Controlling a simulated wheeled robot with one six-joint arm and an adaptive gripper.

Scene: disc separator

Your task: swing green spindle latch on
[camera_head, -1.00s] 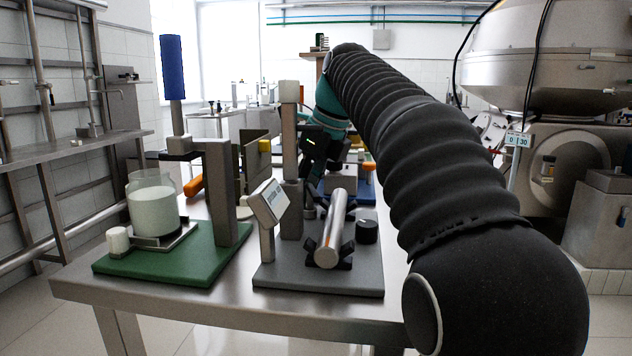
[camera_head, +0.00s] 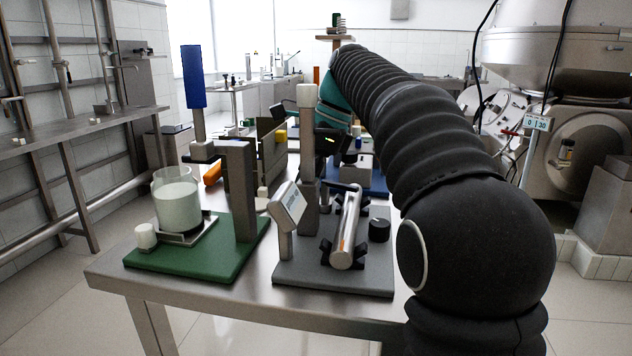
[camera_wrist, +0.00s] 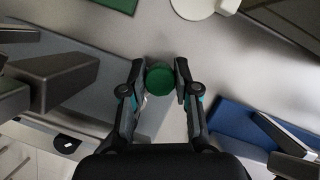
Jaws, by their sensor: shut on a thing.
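In the wrist view, a round green knob (camera_wrist: 160,78) sits between the two fingertips of my gripper (camera_wrist: 158,80). I take it to be the green spindle latch's handle. The fingers are shut on its sides. Only its round end face shows clearly; whatever it is attached to is hidden beneath it. In the head view, my gripper (camera_head: 328,142) is mostly hidden behind a grey post, past the near fixtures.
A steel table (camera_head: 180,290) carries a green-based stand (camera_head: 215,255) with a glass jar (camera_head: 177,205) and blue upright handle (camera_head: 193,77). Beside it is a grey-based fixture (camera_head: 330,279) with a metal cylinder (camera_head: 346,230). A blue base (camera_wrist: 240,128) lies right of my gripper.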

